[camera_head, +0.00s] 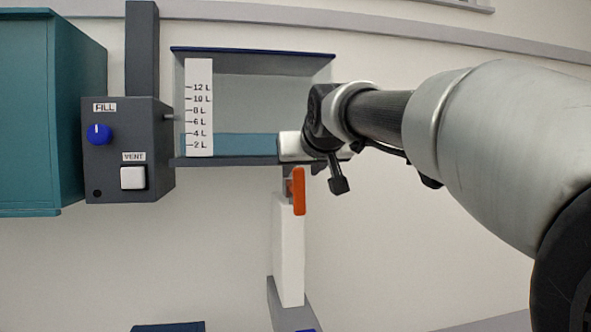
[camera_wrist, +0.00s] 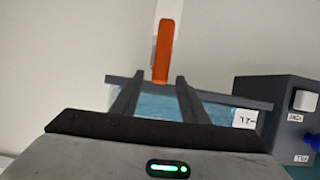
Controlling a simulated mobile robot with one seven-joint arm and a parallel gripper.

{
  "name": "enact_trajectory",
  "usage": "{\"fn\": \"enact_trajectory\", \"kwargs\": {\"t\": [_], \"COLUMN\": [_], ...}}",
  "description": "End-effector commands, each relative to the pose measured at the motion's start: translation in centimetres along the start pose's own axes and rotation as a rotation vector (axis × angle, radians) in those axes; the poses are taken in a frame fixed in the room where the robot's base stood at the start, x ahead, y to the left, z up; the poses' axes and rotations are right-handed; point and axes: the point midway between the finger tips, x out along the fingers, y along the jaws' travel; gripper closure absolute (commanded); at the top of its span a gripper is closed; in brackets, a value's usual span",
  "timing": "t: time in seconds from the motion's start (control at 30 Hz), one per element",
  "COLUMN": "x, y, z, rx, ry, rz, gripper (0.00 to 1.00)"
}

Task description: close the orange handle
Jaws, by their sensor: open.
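The orange handle (camera_head: 299,191) hangs upright below the tank's underside, at the top of a white pipe (camera_head: 289,255), in the head view. In the wrist view, the handle (camera_wrist: 167,50) stands upright just beyond my fingertips, in line with the gap between them. My gripper (camera_wrist: 160,78) is open, with its two fingers apart and nothing between them. In the head view, my gripper (camera_head: 292,147) is in front of the tank's lower right corner, a little above the handle. Its fingers are not clear there, and whether they touch the handle cannot be told.
The clear tank (camera_head: 253,52) holds blue liquid near the 4 L mark on its scale (camera_head: 199,108). Left of it is a dark control box (camera_head: 128,180) with a blue FILL knob (camera_head: 99,134) and a white VENT button (camera_head: 133,178). Space right of the pipe is free.

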Motion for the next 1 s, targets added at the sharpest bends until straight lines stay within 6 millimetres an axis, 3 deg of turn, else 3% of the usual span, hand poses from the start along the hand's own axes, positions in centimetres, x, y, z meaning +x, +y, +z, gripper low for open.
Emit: {"fn": "enact_trajectory", "kwargs": {"t": [0.23, 0.63, 0.87, 1.0], "x": [3.4, 4.1, 4.1, 4.1], "y": [-0.1, 0.0, 0.0, -0.1], "z": [-0.1, 0.0, 0.0, 0.0], "rx": [-0.001, 0.001, 0.0, -0.002], "ry": [0.0, 0.001, 0.001, 0.001], "rz": [-0.001, -0.001, 0.0, 0.0], "gripper": [0.59, 0.59, 0.98, 1.0]}}
